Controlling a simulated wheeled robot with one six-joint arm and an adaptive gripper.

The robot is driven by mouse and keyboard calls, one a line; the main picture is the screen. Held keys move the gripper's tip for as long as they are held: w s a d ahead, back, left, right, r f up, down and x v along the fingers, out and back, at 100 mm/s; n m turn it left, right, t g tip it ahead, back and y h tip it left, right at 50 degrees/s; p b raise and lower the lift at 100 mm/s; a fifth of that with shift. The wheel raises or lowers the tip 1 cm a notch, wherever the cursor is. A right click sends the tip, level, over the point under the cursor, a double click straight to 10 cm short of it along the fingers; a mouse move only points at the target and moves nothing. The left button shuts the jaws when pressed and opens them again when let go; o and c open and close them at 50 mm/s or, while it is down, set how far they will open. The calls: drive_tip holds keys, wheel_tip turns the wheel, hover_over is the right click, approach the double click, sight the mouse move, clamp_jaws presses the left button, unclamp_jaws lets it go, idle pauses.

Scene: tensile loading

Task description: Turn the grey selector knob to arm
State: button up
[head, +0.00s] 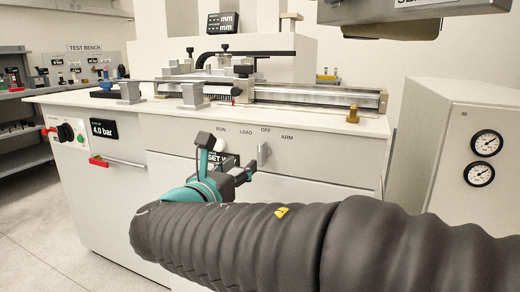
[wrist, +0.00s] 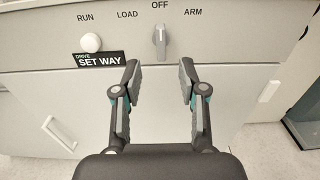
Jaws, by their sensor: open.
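The grey selector knob (wrist: 160,42) is on the front panel in the wrist view, its long grip upright under the OFF label. It also shows in the head view (head: 264,153). The labels RUN, LOAD, OFF and ARM (wrist: 193,12) run in an arc above it, with ARM to the right. My gripper (wrist: 158,72) is open and empty. Its two fingers point at the panel, with the knob between and beyond their tips in the wrist view. In the head view my gripper (head: 245,172) is beside the knob, lower left, apart from it as far as I can see.
A white round button (wrist: 91,42) and a black SET WAY sign (wrist: 99,60) are left of the knob. White door handles (wrist: 59,133) sit below the panel. A gauge cabinet (head: 470,160) stands to the right. The bench top carries a rail mechanism (head: 310,95).

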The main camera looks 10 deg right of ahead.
sight(259, 150)
drive_tip(key=x, duration=1.2)
drive_tip(key=shift+c, duration=0.3)
clamp_jaws()
